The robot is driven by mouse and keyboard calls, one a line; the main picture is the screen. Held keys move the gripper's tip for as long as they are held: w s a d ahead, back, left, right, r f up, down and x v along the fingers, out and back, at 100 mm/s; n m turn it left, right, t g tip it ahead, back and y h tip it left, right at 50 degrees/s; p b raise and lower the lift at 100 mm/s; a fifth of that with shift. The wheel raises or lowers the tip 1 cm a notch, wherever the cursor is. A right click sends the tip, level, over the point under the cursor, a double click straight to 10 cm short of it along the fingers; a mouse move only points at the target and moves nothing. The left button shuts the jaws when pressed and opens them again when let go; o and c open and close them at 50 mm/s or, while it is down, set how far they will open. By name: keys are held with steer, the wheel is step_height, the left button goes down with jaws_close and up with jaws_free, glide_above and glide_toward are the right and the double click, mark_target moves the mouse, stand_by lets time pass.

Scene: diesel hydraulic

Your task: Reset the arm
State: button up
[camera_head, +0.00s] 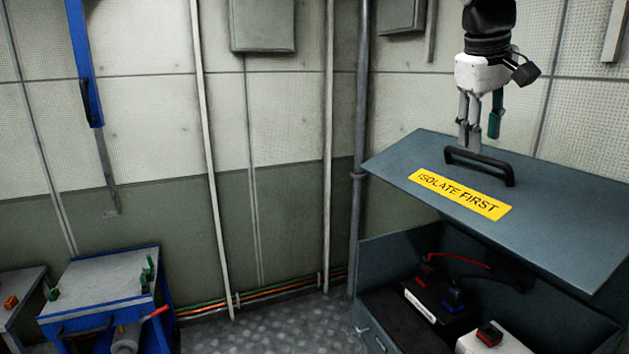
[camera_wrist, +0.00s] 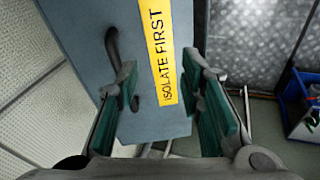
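My gripper (camera_head: 482,137) is above the grey-blue lid (camera_head: 400,167), just behind its black handle (camera_head: 482,166) in the head view. In the wrist view my gripper (camera_wrist: 163,110) has its two green-padded fingers wide apart, with nothing between them. The handle (camera_wrist: 113,44) shows there beside the left finger, which hides part of it. I cannot tell whether finger and handle touch. The lid carries a yellow "ISOLATE FIRST" label (camera_head: 460,194). It stands raised over an open box (camera_head: 405,240).
Inside the box are a black battery-like unit (camera_head: 436,305) with red and blue terminals, and a white block (camera_head: 490,343). A blue cart (camera_head: 105,284) stands at lower left. A grey wall box (camera_head: 262,25) and vertical pipes line the walls. Floor between cart and box is clear.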

steer(key=s+a+f+m+y, duration=0.1)
steer(key=s+a+f, duration=0.2)
steer(key=s+f, duration=0.3)
steer(key=s+a+f+m+t+y, duration=0.1)
steer(key=s+a+f, duration=0.2)
steer(key=s, duration=1.1)
steer(key=s+a+f+m+y, duration=0.1)
steer(key=s+a+f, duration=0.3)
steer(key=s+f, duration=0.5)
steer(key=shift+s+f+t, duration=0.25)
steer(key=shift+s+t, duration=0.05)
steer(key=shift+s, duration=0.25)
